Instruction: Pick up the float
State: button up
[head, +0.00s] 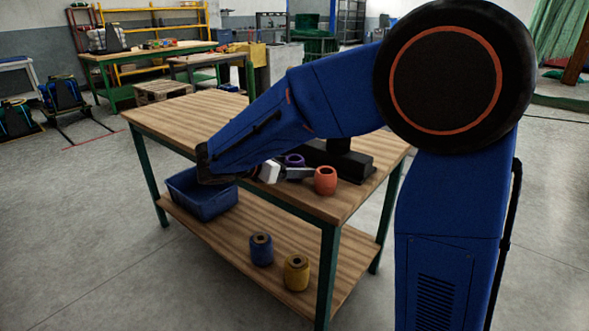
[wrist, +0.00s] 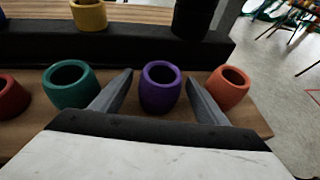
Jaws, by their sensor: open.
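Several barrel-shaped floats with open tops stand on the wooden workbench. A purple float (wrist: 161,92) stands upright between the two fingers of my open gripper (wrist: 159,78); I cannot tell whether either finger touches it. It also shows in the head view (head: 295,160), partly hidden by my gripper (head: 297,174). An orange float (wrist: 229,87) stands just right of the right finger and shows in the head view (head: 325,181). A teal float (wrist: 70,86) stands left of the left finger. A red float (wrist: 10,98) is cut off at the left edge.
A black stepped stand (wrist: 120,43) lies behind the row, bearing a yellow float (wrist: 88,14) and a dark item (wrist: 193,17). A blue bin (head: 205,205) is below my wrist. The lower shelf (head: 215,233) holds a blue float (head: 261,250) and a yellow float (head: 297,273).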

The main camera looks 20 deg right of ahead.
jog(key=c, duration=1.1)
notch_tip(320, 180, up, 10)
